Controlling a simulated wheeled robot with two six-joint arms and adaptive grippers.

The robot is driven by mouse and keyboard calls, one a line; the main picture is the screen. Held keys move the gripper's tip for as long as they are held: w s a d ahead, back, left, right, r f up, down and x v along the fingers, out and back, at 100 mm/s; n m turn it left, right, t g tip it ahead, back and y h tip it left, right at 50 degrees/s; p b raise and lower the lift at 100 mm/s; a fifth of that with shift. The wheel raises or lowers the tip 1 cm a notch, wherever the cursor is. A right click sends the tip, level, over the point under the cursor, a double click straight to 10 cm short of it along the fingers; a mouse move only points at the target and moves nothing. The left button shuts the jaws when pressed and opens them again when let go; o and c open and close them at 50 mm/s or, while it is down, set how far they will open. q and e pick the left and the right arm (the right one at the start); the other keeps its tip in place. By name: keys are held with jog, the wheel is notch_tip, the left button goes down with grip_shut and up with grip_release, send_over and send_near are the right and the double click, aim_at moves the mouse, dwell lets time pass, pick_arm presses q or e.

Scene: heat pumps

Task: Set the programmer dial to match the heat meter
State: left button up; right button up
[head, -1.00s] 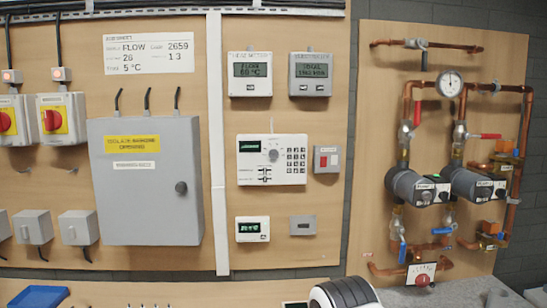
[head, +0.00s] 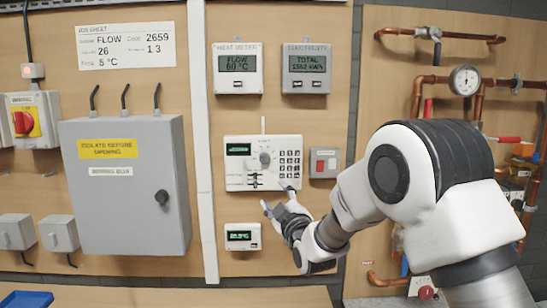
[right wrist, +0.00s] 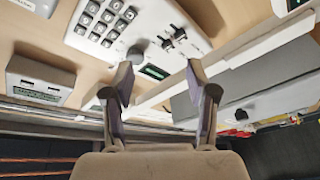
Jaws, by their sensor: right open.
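The white programmer (head: 233,175) is on the wooden board, with a grey round dial (head: 265,159), a small green display, a keypad and sliders. The heat meter (head: 238,86) above it reads FLOW 60 °C. My right gripper (head: 278,198) is open and empty, just below the dial at the programmer's lower edge. In the right wrist view its two fingertips (right wrist: 158,74) are spread, with the dial (right wrist: 135,56) between and beyond them near the left finger. I cannot tell whether a finger touches the panel. My left gripper is out of view.
A job sheet (head: 125,46) reads FLOW, 26, 5 °C, 2659. The electricity meter (head: 306,86), a red-switch box (head: 324,163) and a small display unit (head: 242,237) surround the programmer. A grey cabinet (head: 125,215) stands left and copper pipes (head: 418,90) right.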

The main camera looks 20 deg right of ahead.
jog(key=t, duration=0.1)
send_near(265, 159)
jog(key=w, duration=0.1)
jog(key=shift+n, duration=0.3)
jog(key=p+x, duration=0.1)
jog(key=x, duration=0.1)
jog(key=p+x, duration=0.1)
jog(key=x, duration=0.1)
jog(key=p+x, duration=0.2)
jog(key=x, duration=0.1)
jog(key=shift+s+r, duration=0.1)
jog(key=shift+r, duration=0.15)
jog(key=shift+w+d+f, duration=0.1)
jog(key=shift+w+f, duration=0.05)
jog(key=shift+w, duration=0.2)
jog(key=shift+s, duration=0.1)
jog(key=shift+c, duration=1.1)
grip_shut()
